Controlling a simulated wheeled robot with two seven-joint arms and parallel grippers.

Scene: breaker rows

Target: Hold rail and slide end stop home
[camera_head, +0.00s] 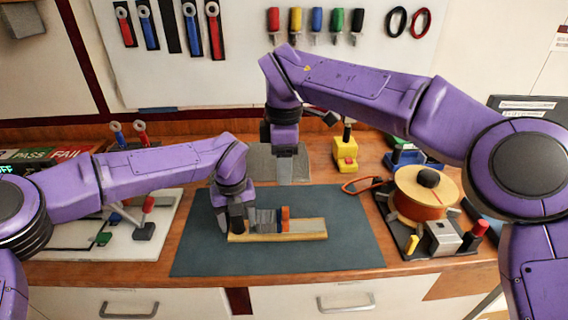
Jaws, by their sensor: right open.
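The rail assembly lies on the dark mat (340,250), on a pale yellow wooden base (285,237). Grey blocks (264,220) sit along its left half. An upright orange piece (285,218), perhaps the end stop, stands right of them with a thin blue edge beside it. The strip right of it looks bare. My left gripper (236,222) points down at the rail's left end and covers it; its grip is hidden. My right gripper (285,175) is open, pointing down behind the rail over a grey plate (262,163), apart from the orange piece.
A cable spool (425,195) on a dark stand is at the right, with a yellow block (345,160) behind. A white board (160,215) with small parts is at the left. Tools hang on the back panel (240,60). The mat's right part is clear.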

